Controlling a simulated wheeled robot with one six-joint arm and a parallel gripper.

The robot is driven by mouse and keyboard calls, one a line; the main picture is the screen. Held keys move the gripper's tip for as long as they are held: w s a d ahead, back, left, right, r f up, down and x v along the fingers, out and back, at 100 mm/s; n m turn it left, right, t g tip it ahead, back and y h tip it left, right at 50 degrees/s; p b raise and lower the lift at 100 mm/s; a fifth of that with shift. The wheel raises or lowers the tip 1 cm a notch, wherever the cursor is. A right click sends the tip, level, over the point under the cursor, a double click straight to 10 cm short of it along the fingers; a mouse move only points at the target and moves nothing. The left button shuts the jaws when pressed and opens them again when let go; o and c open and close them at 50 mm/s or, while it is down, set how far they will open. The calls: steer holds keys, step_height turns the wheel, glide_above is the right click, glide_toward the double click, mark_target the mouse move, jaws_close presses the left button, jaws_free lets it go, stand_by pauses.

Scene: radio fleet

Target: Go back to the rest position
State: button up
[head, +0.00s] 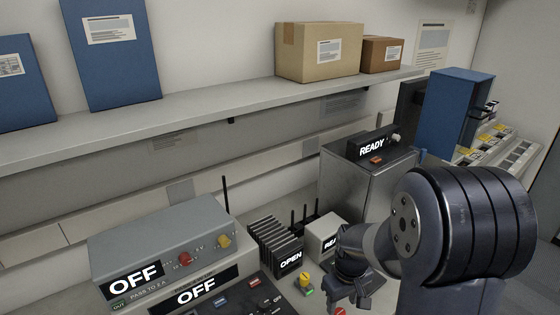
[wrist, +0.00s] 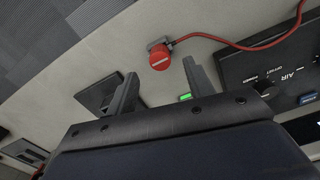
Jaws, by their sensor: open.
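My gripper (wrist: 158,92) is open in the wrist view, its two dark fingers apart with nothing between them. In the head view my gripper (head: 350,298) is small and partly cut by the lower edge, low over the desk and right of the OPEN rack (head: 275,246). My dark arm fills the lower right there. A red plug-like piece (wrist: 160,58) with a red cable lies just beyond the fingertips in the wrist view, apart from them.
A box marked READY (head: 372,143) stands on a grey cabinet (head: 350,185) behind my arm. Grey units marked OFF (head: 160,247) stand at the left. A shelf (head: 190,112) with cartons (head: 320,52) and blue binders (head: 112,50) runs above. A black AIR panel (wrist: 270,70) lies right in the wrist view.

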steer(key=shift+r+p, duration=1.7)
steer(key=shift+r, duration=0.95)
steer(key=shift+r, duration=0.1)
